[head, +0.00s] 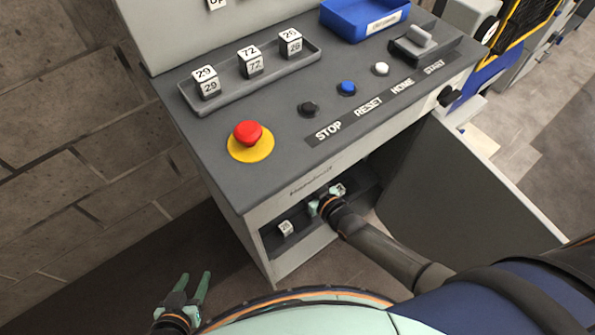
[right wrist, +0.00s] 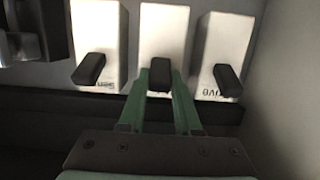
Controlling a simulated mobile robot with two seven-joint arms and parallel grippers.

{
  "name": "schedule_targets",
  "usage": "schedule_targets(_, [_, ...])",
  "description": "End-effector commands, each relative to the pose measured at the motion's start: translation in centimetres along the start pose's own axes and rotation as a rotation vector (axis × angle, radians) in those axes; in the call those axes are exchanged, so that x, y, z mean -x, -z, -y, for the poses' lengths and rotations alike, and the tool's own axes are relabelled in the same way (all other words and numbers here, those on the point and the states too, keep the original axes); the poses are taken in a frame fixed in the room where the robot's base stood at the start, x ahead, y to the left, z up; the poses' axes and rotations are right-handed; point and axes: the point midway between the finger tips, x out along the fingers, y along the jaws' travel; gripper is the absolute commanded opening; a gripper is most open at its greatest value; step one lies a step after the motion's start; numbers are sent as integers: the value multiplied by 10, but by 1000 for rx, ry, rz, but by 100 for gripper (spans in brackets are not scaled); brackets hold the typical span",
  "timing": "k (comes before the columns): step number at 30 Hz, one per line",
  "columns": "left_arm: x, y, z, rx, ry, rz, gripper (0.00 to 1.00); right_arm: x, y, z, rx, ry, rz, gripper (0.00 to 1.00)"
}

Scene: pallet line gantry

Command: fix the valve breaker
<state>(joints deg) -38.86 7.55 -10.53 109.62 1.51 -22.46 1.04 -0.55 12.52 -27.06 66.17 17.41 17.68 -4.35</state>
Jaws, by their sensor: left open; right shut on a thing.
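Three white breakers with black toggles stand in a row in the right wrist view: a left one (right wrist: 97,25), a middle one (right wrist: 165,28) and a right one (right wrist: 226,35). My right gripper (right wrist: 160,82) is shut on the middle breaker's black toggle (right wrist: 159,72). Small lettering shows low on the outer breakers; I cannot read it surely. In the head view my right gripper (head: 318,207) reaches into the console's open lower cabinet, between two visible white breakers (head: 286,228) (head: 339,189), hiding the middle one. My left gripper (head: 191,287) is open and empty, low at the left.
The grey console (head: 300,95) carries a red stop button (head: 248,132), smaller buttons, a tray of numbered cubes (head: 226,90) and a blue bin (head: 362,18). The cabinet door (head: 480,190) hangs open to the right of my right arm. Floor around my left gripper is clear.

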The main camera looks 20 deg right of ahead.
Motion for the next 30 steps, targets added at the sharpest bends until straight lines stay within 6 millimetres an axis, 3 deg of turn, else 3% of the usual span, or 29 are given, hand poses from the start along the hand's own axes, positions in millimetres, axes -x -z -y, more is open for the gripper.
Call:
schedule_targets(9, [0,0,0,0,0,0,50,1,-2,0,0,0,6,0])
schedule_targets(10, [0,0,0,0,0,0,50,1,-2,0,0,0,6,35])
schedule_targets(17, [0,0,0,0,0,1,50,0,-1,0,0,0,3,60])
schedule_targets(26, [0,0,0,0,0,1,50,2,0,0,0,0,1,62])
schedule_targets(30, [3,3,0,0,0,2,50,15,0,0,-1,0,3,62])
